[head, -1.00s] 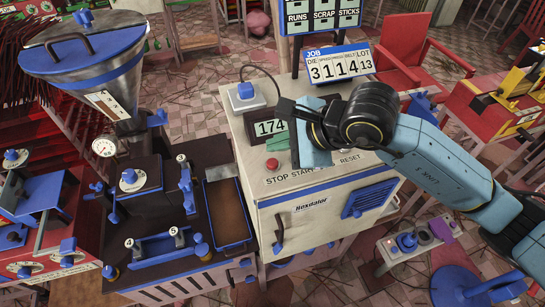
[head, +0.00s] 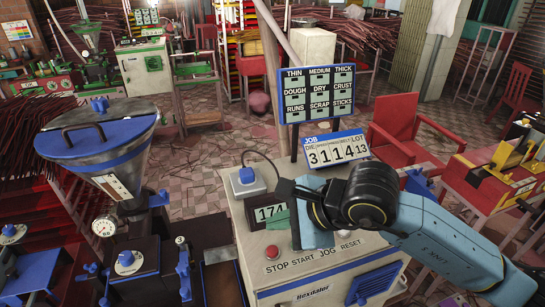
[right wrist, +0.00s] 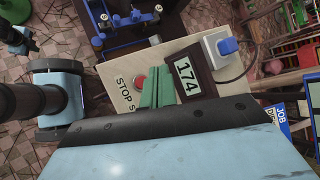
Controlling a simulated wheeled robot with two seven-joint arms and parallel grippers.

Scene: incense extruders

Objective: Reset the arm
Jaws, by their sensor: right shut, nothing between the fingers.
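My right gripper (head: 281,219) hangs above the control cabinet, beside the 174 display (head: 270,212), with my blue and black right arm coming in from the right. In the right wrist view its green fingers (right wrist: 157,88) are together with nothing between them. They overlap the cabinet top between the red stop button (right wrist: 140,82) and the 174 display (right wrist: 188,75); whether they touch anything I cannot tell.
A red chair (head: 412,125) and a red bench (head: 490,190) are at right.

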